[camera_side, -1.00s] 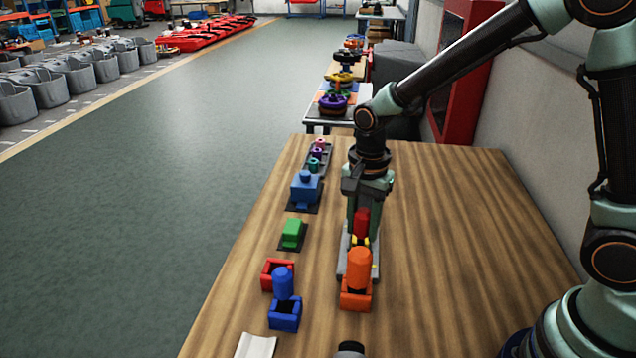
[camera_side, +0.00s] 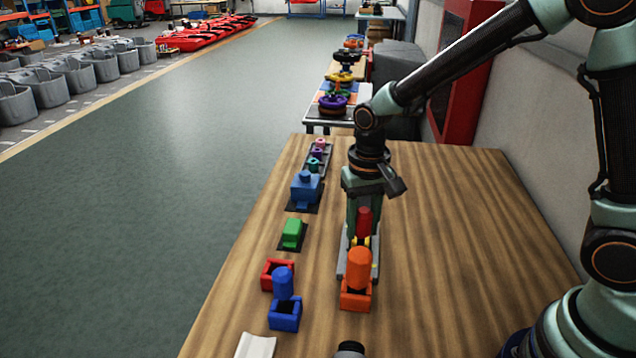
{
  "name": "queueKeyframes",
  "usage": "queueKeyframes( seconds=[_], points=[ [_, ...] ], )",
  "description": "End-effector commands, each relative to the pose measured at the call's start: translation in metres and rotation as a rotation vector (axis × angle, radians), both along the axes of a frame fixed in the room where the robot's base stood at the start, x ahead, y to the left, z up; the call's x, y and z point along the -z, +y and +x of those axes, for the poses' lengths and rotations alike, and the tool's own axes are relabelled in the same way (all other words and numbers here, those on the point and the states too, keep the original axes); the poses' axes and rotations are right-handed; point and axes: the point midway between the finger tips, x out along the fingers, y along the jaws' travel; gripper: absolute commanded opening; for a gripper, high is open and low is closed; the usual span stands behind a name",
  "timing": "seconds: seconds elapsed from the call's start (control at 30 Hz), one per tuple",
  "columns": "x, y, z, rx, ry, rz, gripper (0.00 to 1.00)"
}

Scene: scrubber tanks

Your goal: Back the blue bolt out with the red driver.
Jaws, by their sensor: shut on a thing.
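My gripper (camera_side: 361,236) points straight down and is shut on the red driver (camera_side: 363,224). The driver stands upright over a grey plate (camera_side: 342,268) with small yellow parts on it. The driver's lower end is hidden behind the orange driver (camera_side: 359,265), which stands in an orange holder (camera_side: 355,301) in front of the plate. I cannot see the blue bolt, nor tell whether the driver's tip touches it. An open red holder (camera_side: 268,286) stands to the left, with no red driver in it.
A blue driver (camera_side: 283,282) stands in a blue holder (camera_side: 285,322) just left of the orange one. Behind are a green block (camera_side: 291,233), a blue block (camera_side: 305,187) and a grey tray (camera_side: 327,157) with small coloured pieces. The right of the wooden table (camera_side: 450,240) is clear.

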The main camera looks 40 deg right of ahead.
Motion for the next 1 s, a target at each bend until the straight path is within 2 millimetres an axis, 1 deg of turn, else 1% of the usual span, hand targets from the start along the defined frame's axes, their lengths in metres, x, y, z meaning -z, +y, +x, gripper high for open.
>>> queueKeyframes(
  seconds=[0.1,0.37,0.47,0.57,1.0],
  points=[
    [-0.0004,0.0001,0.0003,-0.06,-0.001,0.0,0.0],
    [-0.0004,0.0001,0.0003,-0.067,-0.001,0.0,0.0],
    [-0.0004,0.0001,0.0003,-0.1,-0.001,0.0,0.0],
    [-0.0006,0.0001,0.0003,-0.203,-0.001,0.0,0.0],
    [-0.0013,0.0003,0.0,-0.761,-0.001,0.0,0.0]
  ],
)
